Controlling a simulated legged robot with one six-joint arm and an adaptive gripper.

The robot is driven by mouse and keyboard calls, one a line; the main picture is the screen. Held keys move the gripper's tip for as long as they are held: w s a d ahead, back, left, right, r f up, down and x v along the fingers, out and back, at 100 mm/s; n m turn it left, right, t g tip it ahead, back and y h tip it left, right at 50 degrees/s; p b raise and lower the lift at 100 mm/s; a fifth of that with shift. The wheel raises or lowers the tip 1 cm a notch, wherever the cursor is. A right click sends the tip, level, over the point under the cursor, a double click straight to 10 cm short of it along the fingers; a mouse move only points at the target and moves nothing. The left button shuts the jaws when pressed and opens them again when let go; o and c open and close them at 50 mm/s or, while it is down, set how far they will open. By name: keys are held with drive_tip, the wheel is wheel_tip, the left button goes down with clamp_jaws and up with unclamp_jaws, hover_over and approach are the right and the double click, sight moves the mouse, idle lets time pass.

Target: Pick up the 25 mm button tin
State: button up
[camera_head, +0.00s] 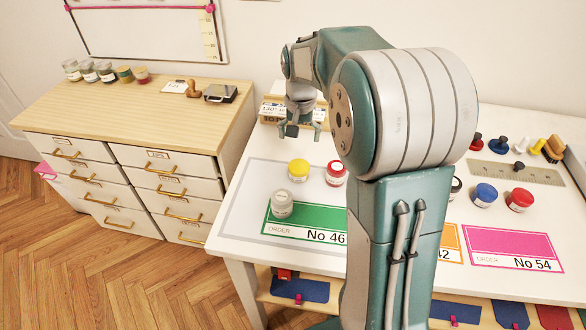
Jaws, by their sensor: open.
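Several small round tins stand on the white table (242,245). A yellow tin (298,170) and a red tin (336,173) stand behind the green order card. A grey tin (282,203) stands on the left part of the green card. A blue tin (484,195), another red tin (519,199) and a mostly hidden dark tin (455,187) are on the right. Their size labels are too small to read, so I cannot tell which is the 25 mm button tin. My gripper (304,133) is open and empty, above the table's back left, behind the yellow tin.
A labelled wooden holder (272,112) stands behind my gripper. The green card (320,221) reads No 46; a pink card (512,247) reads No 54. A ruler (515,173) and spools lie at right. A drawer cabinet (150,105) stands left. My arm hides the table's middle.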

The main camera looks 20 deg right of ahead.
sight(299, 165)
drive_tip(key=shift+w+d+f, duration=0.45)
drive_tip(key=shift+d+f, duration=0.25)
drive_tip(key=shift+f, duration=0.05)
drive_tip(key=f, duration=0.1)
drive_tip(key=a+f, duration=0.1)
drive_tip(key=f, duration=0.2)
drive_tip(key=shift+a+f, duration=0.35)
drive_tip(key=f, duration=0.2)
drive_tip(key=d+f, duration=0.1)
drive_tip(key=f, duration=0.2)
drive_tip(key=shift+s+d, duration=0.1)
drive_tip(key=shift+d, duration=0.05)
drive_tip(key=shift+f, duration=0.35)
drive_tip(key=shift+a, duration=0.45)
drive_tip(key=shift+c, duration=0.3)
drive_tip(key=c, duration=1)
drive_tip(key=shift+o, duration=0.2)
drive_tip(key=shift+d, duration=0.2)
